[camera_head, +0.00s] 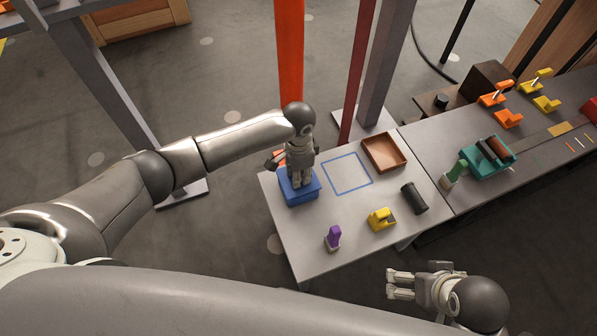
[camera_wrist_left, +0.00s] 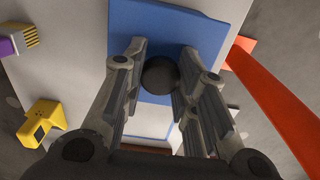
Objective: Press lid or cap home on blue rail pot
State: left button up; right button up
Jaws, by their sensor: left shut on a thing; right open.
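The blue box-like part (camera_head: 299,198) stands at the left end of the grey table, and it fills the top of the left wrist view (camera_wrist_left: 205,28). My left gripper (camera_head: 300,183) points down over it and also shows in the wrist view (camera_wrist_left: 163,55). Its fingers are shut on a dark round cap (camera_wrist_left: 159,76), seen against the blue surface. I cannot tell whether the cap touches the blue part or is apart from it. The gripper hides the cap in the head view. My right gripper (camera_head: 390,284) is open and empty, off the table's front edge.
A blue square outline (camera_head: 347,189) and a brown tray (camera_head: 402,153) are right of the blue part. A black cylinder (camera_head: 415,197), yellow part (camera_head: 381,219) and purple part (camera_head: 333,237) are nearer. An orange post (camera_head: 289,60) rises behind. A teal fixture (camera_head: 487,160) is on the right bench.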

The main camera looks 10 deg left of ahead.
pick_arm(q)
jog(key=shift+p, duration=0.45)
dwell(0.4)
jog(key=o, duration=1.1)
jog(key=shift+o, duration=2.4)
jog(key=shift+r, duration=0.1)
